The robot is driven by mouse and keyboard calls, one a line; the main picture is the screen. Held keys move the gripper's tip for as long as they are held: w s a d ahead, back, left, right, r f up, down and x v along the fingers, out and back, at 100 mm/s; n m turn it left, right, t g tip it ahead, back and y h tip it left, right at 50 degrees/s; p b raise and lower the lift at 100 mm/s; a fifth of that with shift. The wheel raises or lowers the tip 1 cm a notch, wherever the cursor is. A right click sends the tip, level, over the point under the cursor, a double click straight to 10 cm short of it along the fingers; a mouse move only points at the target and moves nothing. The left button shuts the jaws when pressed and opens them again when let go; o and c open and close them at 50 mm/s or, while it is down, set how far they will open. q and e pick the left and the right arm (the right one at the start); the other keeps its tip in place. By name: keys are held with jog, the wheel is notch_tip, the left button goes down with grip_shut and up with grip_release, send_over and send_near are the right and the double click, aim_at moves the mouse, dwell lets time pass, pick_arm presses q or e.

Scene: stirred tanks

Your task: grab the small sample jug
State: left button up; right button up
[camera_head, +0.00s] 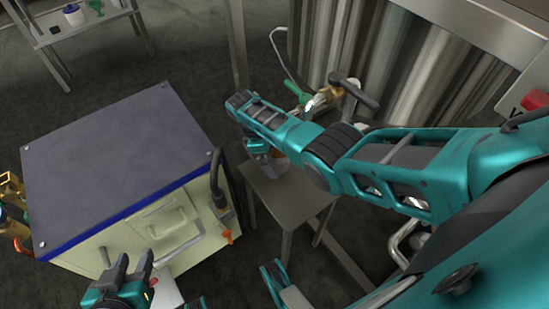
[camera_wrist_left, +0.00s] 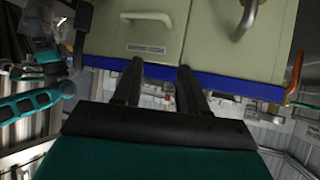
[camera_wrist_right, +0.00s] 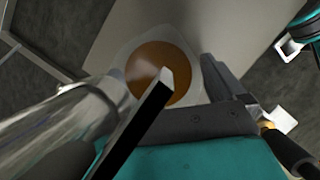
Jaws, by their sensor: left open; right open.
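The small sample jug (camera_wrist_right: 178,48) is a clear, open-topped vessel with amber-brown liquid, seen from above in the right wrist view. It stands on a grey stand (camera_wrist_right: 240,30). My right gripper (camera_wrist_right: 187,68) is open at the jug; one finger overlaps the liquid in the picture and the other is by the jug's right side. I cannot tell whether they touch it. In the head view my right gripper (camera_head: 262,148) points down over the stand and mostly hides the jug. My left gripper (camera_head: 131,266) is open and empty in front of the cabinet; its fingers also show in the left wrist view (camera_wrist_left: 161,72).
A cream cabinet (camera_head: 180,225) with a dark grey top stands at the left. A large steel tank (camera_head: 355,45) and a valve with a green handle (camera_head: 297,90) are behind the stand. A steel pipe (camera_wrist_right: 65,120) runs close beside the right gripper. A shelf (camera_head: 85,25) stands at the back left.

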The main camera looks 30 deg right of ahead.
jog(key=shift+r, duration=0.1)
jog(key=c, duration=1.3)
